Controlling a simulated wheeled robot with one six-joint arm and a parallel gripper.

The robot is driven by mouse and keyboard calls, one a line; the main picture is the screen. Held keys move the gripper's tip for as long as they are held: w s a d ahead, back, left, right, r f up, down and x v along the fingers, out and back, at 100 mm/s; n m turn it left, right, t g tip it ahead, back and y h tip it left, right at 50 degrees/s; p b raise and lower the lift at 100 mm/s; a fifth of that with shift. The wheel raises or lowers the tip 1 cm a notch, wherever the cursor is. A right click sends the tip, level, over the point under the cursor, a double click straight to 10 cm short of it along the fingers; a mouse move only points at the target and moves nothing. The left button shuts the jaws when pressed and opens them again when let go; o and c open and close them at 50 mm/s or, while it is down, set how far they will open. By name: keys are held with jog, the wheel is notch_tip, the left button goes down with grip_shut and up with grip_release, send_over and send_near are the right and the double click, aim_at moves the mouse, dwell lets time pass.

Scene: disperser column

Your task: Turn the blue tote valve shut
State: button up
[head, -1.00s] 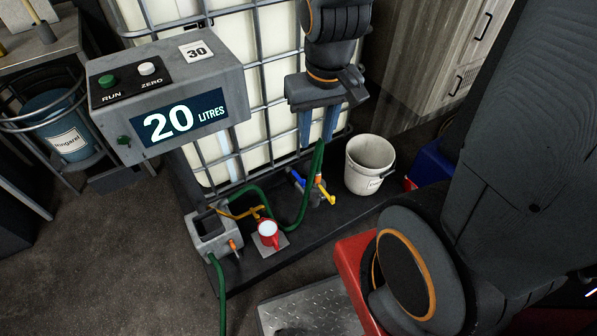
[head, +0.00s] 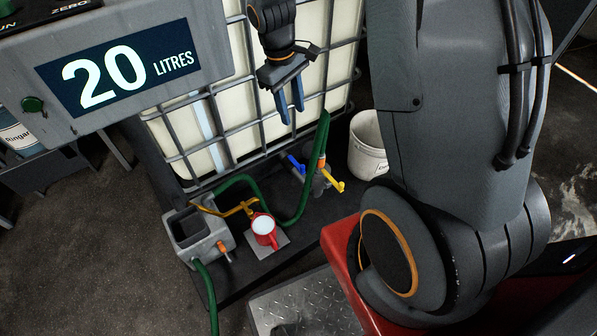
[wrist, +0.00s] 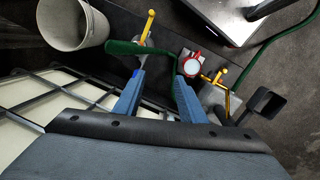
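The blue tote valve handle (head: 296,163) sits low at the front of the caged tote (head: 225,110), at the fitting where the green hose (head: 322,138) ends. It slants up to the left. My gripper (head: 293,114) hangs above it in the head view, apart from it, fingers pointing down. In the wrist view my gripper (wrist: 158,74) has its two blue fingers spread with nothing held between them. A small bright blue bit by the left fingertip may be the handle, mostly hidden there.
A yellow handle (head: 335,184) is on the same fitting. A white bucket (head: 367,145) stands right of the valve. The 20-litre display box (head: 130,65) overhangs at left.

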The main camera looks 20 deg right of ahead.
aim_at(302, 166)
jog(key=shift+w+d+f+n+g+h+b, duration=0.4)
jog(key=shift+w+d+f+n+b, duration=1.55)
jog(key=shift+f, duration=5.2)
jog(key=shift+w+d+f+g+h+b, duration=0.6)
jog(key=shift+w+f+b, duration=1.65)
jog(key=shift+f+b, duration=3.65)
jog(key=shift+w+d+f+n+h+b, duration=0.2)
jog(key=shift+w+d+f+n+b, duration=1.2)
jog(key=shift+f, duration=7)
jog(key=shift+w+d+m+b, duration=0.25)
jog(key=shift+w+m+b, duration=0.2)
jog(key=shift+w+b, duration=0.2)
jog(key=shift+c, duration=0.2)
jog(key=shift+w, duration=0.1)
grip_shut()
